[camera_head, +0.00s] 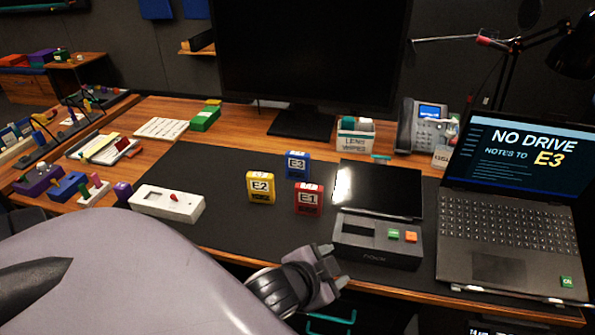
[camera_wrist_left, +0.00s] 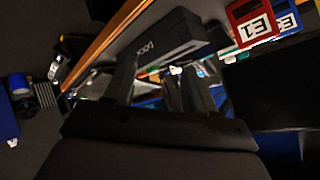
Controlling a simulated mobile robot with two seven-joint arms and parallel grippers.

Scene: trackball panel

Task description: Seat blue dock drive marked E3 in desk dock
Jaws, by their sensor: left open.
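The blue drive marked E3 (camera_head: 296,165) stands upright on the dark desk mat, behind the red drive marked E1 (camera_head: 308,199) and right of the yellow drive marked E2 (camera_head: 261,187). The desk dock (camera_head: 376,240) is a dark box with a slot in its top and green and orange buttons. My left gripper (camera_head: 335,266) is open and empty, at the mat's front edge, left of and in front of the dock. In the left wrist view the dock (camera_wrist_left: 172,45) is beyond the fingers, with the red drive (camera_wrist_left: 252,22) and part of a blue drive (camera_wrist_left: 291,20) at upper right.
A black tablet-like panel (camera_head: 378,189) lies behind the dock. A laptop (camera_head: 510,218) reading "NO DRIVE" and "E3" stands to the right. The mat is clear between this box and the yellow drive.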

